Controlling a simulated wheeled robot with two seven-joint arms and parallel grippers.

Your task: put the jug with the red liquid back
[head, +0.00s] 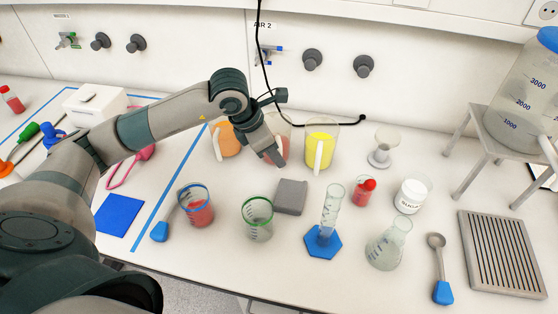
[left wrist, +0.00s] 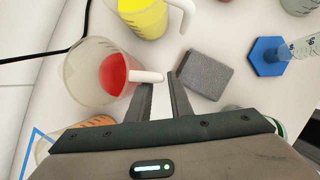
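The jug with the red liquid (left wrist: 88,72) is a clear jug with a white handle (left wrist: 146,76) in the left wrist view. It stands on the bench between the jug with yellow liquid (head: 319,150) and the jug with orange liquid (head: 223,141). In the head view it is mostly hidden behind my left gripper (head: 275,160). In the left wrist view my left gripper (left wrist: 160,88) is open, its fingertips close to the handle's end. I cannot tell if they touch it. My right gripper is in neither view.
A grey block (head: 291,197) lies just in front of the jugs. Beakers with red (head: 200,214) and pale liquid (head: 257,222), a cylinder on a blue base (head: 323,241) and a flask (head: 384,248) stand nearer. A black cable (head: 330,122) hangs behind.

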